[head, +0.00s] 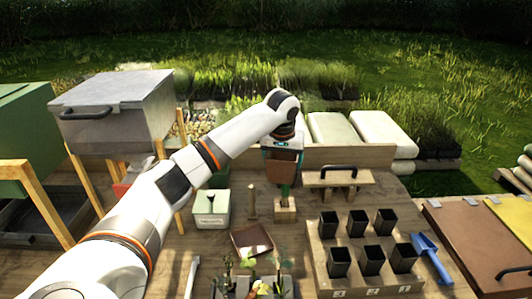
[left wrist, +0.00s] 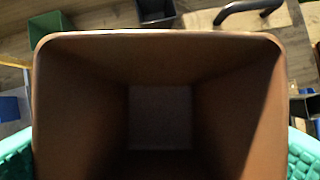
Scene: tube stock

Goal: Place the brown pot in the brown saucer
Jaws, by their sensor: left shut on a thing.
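The brown pot (head: 280,168) is up in the air near the back middle of the table in the head view. My left gripper (head: 285,187) is shut on it. In the left wrist view the square pot (left wrist: 160,45) fills most of the picture, mouth toward the camera and empty, with a teal finger pad at each side. The brown saucer (head: 252,240) is a flat square dish on the table, nearer to me and a little left of the pot, apart from it. My right gripper is not in view.
A small wooden block (head: 285,212) stands below the held pot. A pale green box (head: 211,208) is left of it. A wooden rack (head: 322,268) with several black pots is at right, beside a blue scoop (head: 432,258). Seedlings (head: 262,286) stand just in front of the saucer.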

